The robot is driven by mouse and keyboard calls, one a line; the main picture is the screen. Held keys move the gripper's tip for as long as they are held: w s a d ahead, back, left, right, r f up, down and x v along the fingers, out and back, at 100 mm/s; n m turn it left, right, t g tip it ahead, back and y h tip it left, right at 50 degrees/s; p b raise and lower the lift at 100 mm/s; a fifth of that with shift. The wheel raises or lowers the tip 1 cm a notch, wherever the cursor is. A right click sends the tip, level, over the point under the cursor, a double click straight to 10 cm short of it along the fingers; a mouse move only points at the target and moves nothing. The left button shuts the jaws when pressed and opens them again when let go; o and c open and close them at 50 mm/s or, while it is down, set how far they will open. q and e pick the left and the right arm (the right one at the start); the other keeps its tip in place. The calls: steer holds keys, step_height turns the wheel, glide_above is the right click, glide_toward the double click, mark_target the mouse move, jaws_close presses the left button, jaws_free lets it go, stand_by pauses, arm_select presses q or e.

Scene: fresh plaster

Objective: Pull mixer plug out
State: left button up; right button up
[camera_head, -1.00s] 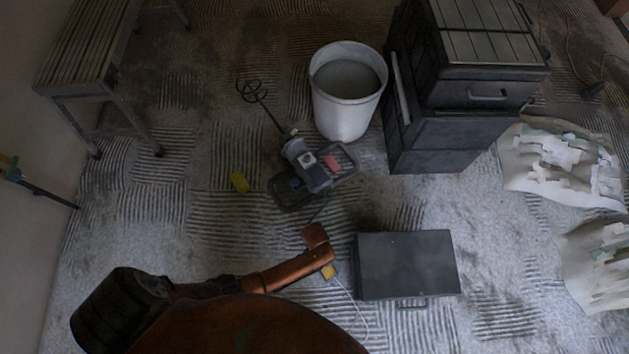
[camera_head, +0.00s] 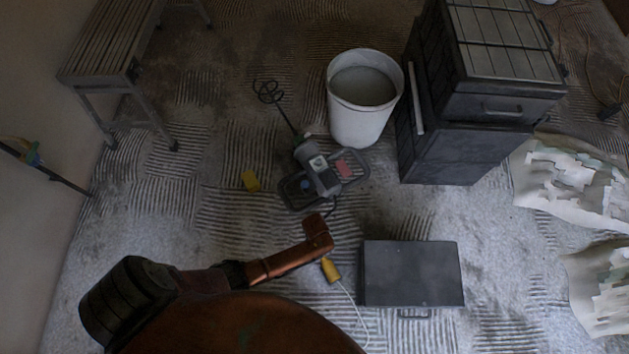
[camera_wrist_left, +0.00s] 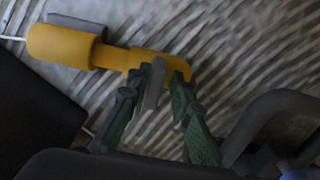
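The mixer (camera_head: 318,175), grey with a whisk shaft, lies on a dark tray (camera_head: 292,197) on the floor. Its dark cord runs down behind my copper-coloured left arm. A yellow connector (camera_head: 331,270) with a white cable lies just right of that arm's end. In the left wrist view, the thick yellow connector body (camera_wrist_left: 62,46) joins a slimmer yellow plug (camera_wrist_left: 150,62) at right. My left gripper (camera_wrist_left: 167,78) has its fingers apart, with the tips over the plug's right part; contact cannot be told. In the head view the arm hides these fingers. My right gripper is not in view.
A dark flat case (camera_head: 412,273) lies right of the connector. Torn pale sacks (camera_head: 575,190) lie at right, a slatted bench (camera_head: 112,50) at back left.

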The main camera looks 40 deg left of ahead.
arm_select(q)
step_height(320, 180, up, 12)
stand_by(0.7)
stand_by(0.4)
